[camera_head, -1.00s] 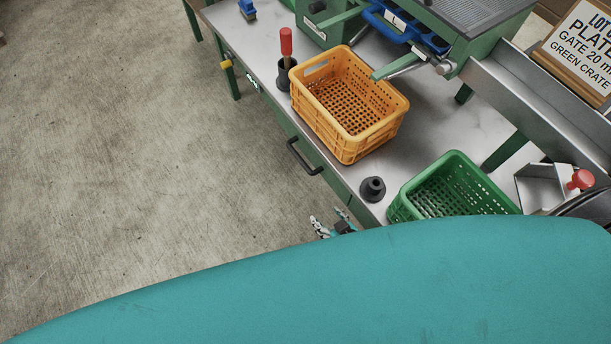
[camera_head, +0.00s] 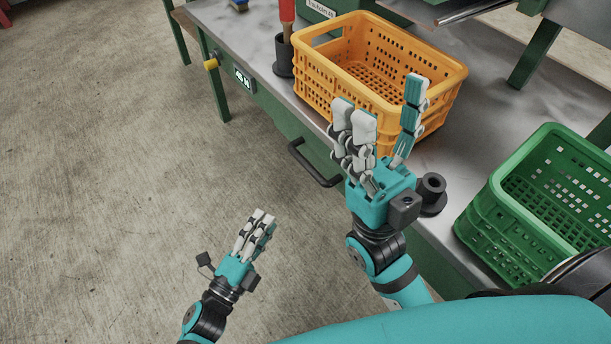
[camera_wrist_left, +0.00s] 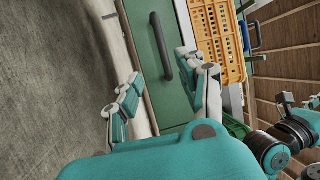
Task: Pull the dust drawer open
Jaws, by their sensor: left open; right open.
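The dust drawer's green front (camera_wrist_left: 152,95) is in the bench side and carries a black bar handle (camera_head: 313,163). The handle also shows in the left wrist view (camera_wrist_left: 160,45). The drawer looks shut, flush with the bench. My left gripper (camera_head: 262,222) is open and empty over the floor, to the lower left of the handle and apart from it. In the left wrist view its spread fingers (camera_wrist_left: 165,95) have the drawer front beyond them. My right gripper (camera_head: 385,108) is open, fingers up, in front of the orange crate and right of the handle. It hides part of the drawer front.
An orange crate (camera_head: 318,85) and a green crate (camera_head: 487,222) stand on the metal bench top. A black round holder (camera_head: 433,193) sits between them. A red-handled tool stands in a dark pot (camera_head: 283,58). The concrete floor left of the bench is clear.

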